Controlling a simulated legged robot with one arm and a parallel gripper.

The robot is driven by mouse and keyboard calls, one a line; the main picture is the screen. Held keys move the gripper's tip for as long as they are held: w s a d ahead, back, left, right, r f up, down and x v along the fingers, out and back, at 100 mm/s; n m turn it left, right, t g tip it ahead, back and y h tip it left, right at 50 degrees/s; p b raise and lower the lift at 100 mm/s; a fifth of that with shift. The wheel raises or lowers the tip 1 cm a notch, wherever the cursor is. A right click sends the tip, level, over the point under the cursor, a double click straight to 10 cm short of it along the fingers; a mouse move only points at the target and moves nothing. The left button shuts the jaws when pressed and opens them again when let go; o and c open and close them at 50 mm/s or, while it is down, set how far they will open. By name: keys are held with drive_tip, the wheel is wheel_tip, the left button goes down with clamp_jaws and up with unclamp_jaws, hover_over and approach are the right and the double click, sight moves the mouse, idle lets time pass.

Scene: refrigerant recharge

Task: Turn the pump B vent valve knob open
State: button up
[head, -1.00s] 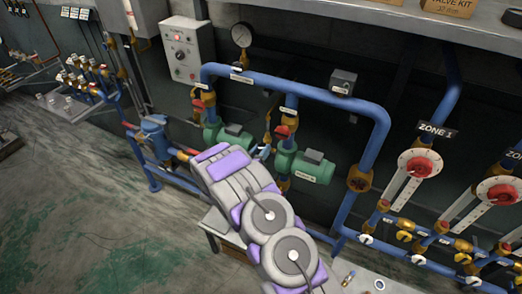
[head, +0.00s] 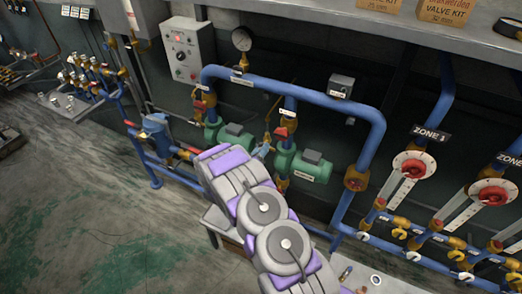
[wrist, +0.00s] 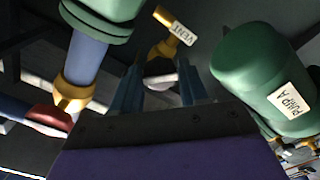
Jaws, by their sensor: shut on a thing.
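In the wrist view, the vent valve is a brass fitting with a white VENT tag (wrist: 180,33). A green pump labelled PUMP A (wrist: 258,75) is at the right. In the head view, my gripper (head: 262,151) reaches between two green pumps, the left one (head: 236,136) and the right one (head: 311,168); my arm covers the area below.
A blue pipe with a brass collar (wrist: 72,90) and a red part stand close left of the fingers. In the head view, blue pipework (head: 290,88) arches over the pumps. Red zone dials (head: 414,166) are at the right. Open floor (head: 80,215) lies left.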

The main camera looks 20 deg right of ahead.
drive_tip(key=shift+a+n+p, duration=0.1)
drive_tip(key=shift+n+p, duration=1)
drive_tip(key=shift+n, duration=1.2)
drive_tip(key=n+p, duration=0.1)
drive_tip(key=n, duration=0.2)
drive_tip(key=shift+r, duration=0.1)
drive_tip(key=o, duration=0.7)
drive_tip(key=shift+n, duration=0.4)
drive_tip(key=o, duration=0.3)
drive_tip(key=shift+a, duration=0.2)
drive_tip(key=shift+o, duration=0.2)
